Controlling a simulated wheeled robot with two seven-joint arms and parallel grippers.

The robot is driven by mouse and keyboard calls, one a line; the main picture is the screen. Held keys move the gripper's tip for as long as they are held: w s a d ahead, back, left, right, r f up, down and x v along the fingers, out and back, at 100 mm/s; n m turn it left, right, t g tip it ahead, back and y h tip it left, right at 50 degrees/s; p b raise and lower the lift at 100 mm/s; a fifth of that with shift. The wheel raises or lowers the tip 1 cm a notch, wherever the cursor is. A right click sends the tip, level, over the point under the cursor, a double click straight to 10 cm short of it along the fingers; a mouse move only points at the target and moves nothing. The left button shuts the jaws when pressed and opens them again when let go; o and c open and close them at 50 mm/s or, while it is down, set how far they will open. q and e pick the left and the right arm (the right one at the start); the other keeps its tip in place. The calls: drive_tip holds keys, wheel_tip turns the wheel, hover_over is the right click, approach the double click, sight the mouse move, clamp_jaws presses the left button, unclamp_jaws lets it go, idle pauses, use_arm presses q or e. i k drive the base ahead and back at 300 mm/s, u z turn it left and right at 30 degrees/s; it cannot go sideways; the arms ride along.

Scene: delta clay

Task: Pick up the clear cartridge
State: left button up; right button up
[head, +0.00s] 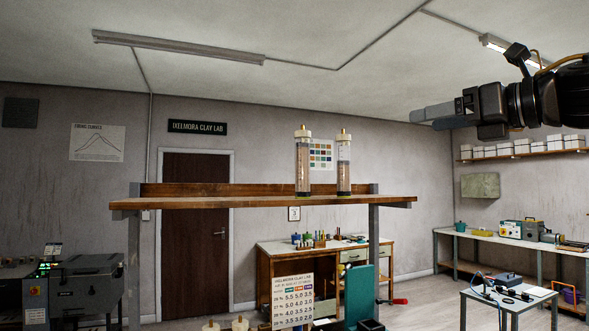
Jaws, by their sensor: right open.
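Two upright see-through cartridges with pale caps and brass-coloured tips stand on a high wooden shelf (230,203). The left cartridge (303,165) looks filled with brownish matter. Each has a greenish base at the shelf. My right gripper (427,118) is at the upper right, above and to the right of the cartridges, its grey fingers pointing left. It is open and empty, and touches nothing. My left gripper is out of view.
The shelf has a raised back board and grey posts. Below it are pale cartridge tops (240,323), a printed card (293,301) and a green panel (360,290). A workbench (275,246) stands behind. The air around the cartridges is clear.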

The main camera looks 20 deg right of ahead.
sight(303, 156)
drive_tip(key=i, duration=1.3)
